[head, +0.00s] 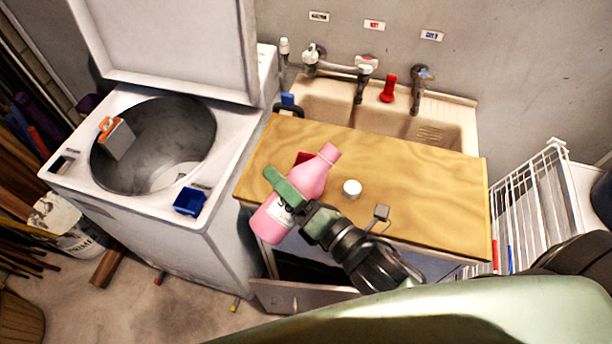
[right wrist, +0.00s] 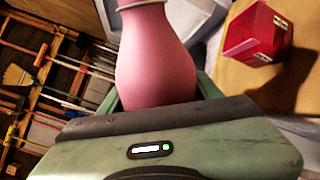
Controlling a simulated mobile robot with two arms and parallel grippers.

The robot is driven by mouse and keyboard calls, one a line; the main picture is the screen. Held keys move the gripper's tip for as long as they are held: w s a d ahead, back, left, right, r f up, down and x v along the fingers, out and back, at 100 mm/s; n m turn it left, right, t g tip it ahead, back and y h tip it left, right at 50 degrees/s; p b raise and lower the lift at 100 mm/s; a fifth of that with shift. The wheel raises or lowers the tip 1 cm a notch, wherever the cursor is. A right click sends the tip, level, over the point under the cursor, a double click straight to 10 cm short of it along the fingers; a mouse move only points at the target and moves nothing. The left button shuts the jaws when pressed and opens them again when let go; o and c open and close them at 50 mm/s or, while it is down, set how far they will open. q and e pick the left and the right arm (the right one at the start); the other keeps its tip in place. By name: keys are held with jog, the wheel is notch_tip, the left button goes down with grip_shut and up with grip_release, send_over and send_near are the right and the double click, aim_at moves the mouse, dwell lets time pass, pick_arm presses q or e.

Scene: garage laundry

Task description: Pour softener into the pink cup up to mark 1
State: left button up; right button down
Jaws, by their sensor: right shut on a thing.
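The pink softener bottle (head: 312,178) is in my right gripper (head: 285,192), whose green fingers are shut around its body. In the head view its neck points up and to the right, in front of the counter's left part. The bottle's neck and shoulder fill the middle of the right wrist view (right wrist: 155,60). The cup (right wrist: 257,45), reddish pink with small white marks on its side, stands on the wooden counter (head: 425,190). In the head view the bottle hides most of it; only a red patch (head: 303,158) shows. My left gripper is not in view.
A white round cap (head: 352,188) lies on the counter right of the bottle. An open washer (head: 130,215) with a blue box (head: 190,201) stands left. A sink (head: 330,108) is behind, a white wire rack (head: 530,200) right. An open drawer (head: 300,297) is below the counter.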

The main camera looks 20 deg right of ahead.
jog(key=w+f+n+g+y+p, duration=0.1)
jog(key=y, duration=0.1)
jog(key=w+a+f+n+g+y, duration=0.1)
jog(key=f+n, duration=0.1)
jog(key=w+a+f+n+g+y+p, duration=0.1)
jog(key=w+f+n+y, duration=0.1)
jog(key=shift+f+g+y+p, duration=0.2)
jog(key=shift+g+y+p, duration=0.1)
jog(key=shift+w+d+f+n, duration=0.15)
jog(key=shift+d+f+n, duration=0.1)
jog(key=shift+n, duration=0.15)
jog(key=shift+a, duration=0.15)
